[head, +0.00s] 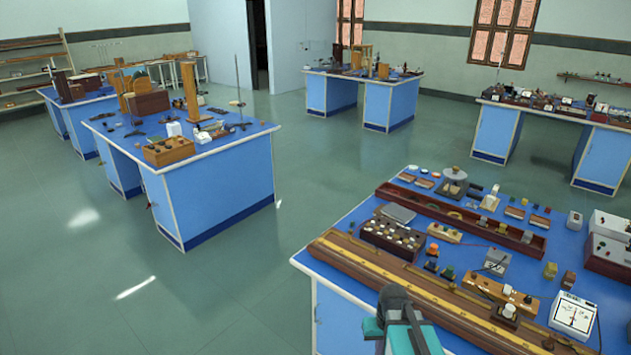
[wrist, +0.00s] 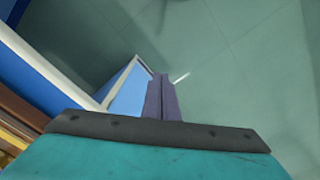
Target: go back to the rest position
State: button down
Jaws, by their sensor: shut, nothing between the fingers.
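In the wrist view my gripper (wrist: 160,80) is shut, its two dark purple fingers pressed together with nothing between them. Green-grey floor (wrist: 225,60) lies beyond the fingertips. The pale edge and blue side of a bench (wrist: 70,75) show on the left of the fingers. In the head view my teal and dark arm shows at the bottom, at the left front edge of the near bench (head: 330,283); the fingertips cannot be made out there.
The near bench holds a long wooden rail (head: 400,285), a long tray (head: 470,220), small blocks and a white meter (head: 573,313). Other loaded benches stand at left (head: 220,185), back (head: 393,105) and right (head: 497,130). Open floor (head: 200,290) lies left of the near bench.

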jog(key=s+a+f+g+b, duration=0.2)
jog(key=s+f+g+b, duration=0.3)
jog(key=s+f+b, duration=0.8)
jog(key=s+f, duration=1.5)
jog(key=f, duration=0.4)
jog(key=shift+a+f+m+g+b, duration=0.2)
jog(key=shift+f+m+g+b, duration=0.1)
jog(key=shift+f+g+b, duration=0.1)
jog(key=shift+d, duration=0.1)
